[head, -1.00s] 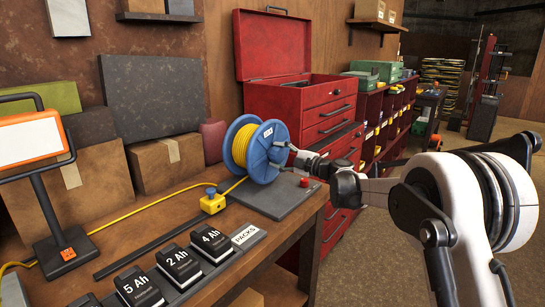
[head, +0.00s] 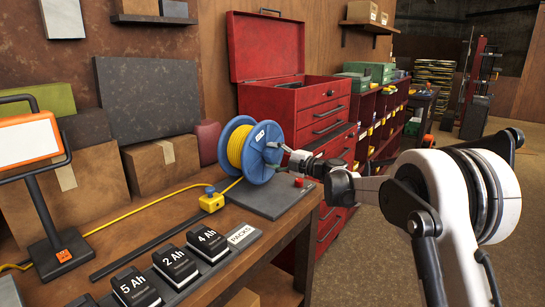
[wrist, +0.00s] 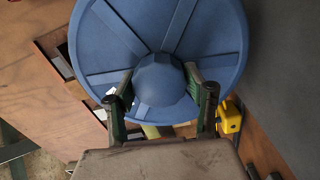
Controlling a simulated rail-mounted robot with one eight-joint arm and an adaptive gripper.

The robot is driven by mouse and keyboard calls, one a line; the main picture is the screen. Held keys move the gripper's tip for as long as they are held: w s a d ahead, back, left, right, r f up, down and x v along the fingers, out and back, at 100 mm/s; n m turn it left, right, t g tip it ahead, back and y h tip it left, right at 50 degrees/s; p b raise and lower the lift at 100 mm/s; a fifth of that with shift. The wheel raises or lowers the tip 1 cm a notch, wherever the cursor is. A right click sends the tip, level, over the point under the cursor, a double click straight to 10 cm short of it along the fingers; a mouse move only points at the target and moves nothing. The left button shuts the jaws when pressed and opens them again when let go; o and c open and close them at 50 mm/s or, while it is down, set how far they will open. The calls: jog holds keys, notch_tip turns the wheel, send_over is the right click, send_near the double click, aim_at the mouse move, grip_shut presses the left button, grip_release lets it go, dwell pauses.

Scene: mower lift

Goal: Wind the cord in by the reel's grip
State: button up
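The blue reel (head: 262,150) stands on a dark plate at the back of the bench, with yellow cord (head: 237,146) wound on it. The cord runs to a yellow block with a blue top (head: 211,199) and on along the bench to the left. My gripper (head: 283,150) reaches the reel's near face from the right. In the wrist view my gripper (wrist: 160,86) has one finger on each side of the faceted blue grip (wrist: 160,78) at the middle of the face. Both fingers appear to touch it. The grip's lower side is partly hidden.
A red button (head: 299,182) sits on the plate (head: 270,200) near my wrist. Battery packs (head: 175,265) stand in a row at the bench front. A red tool chest (head: 325,118) stands behind the reel; a lamp-like stand (head: 50,200) is at left. Open floor lies right.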

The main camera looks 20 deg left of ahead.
jog(key=o, duration=0.3)
jog(key=shift+d, duration=0.1)
jog(key=v, duration=1.2)
jog(key=w+a+m, duration=0.1)
jog(key=a+m, duration=0.3)
jog(key=m, duration=0.1)
jog(key=w+a+m, duration=0.2)
jog(key=a+m, duration=0.2)
jog(key=m, duration=0.1)
jog(key=w+a+m, duration=0.1)
jog(key=a+m, duration=0.3)
jog(key=m, duration=0.1)
jog(key=shift+w+f, duration=0.1)
jog(key=shift+w, duration=0.25)
jog(key=shift+c, duration=0.3)
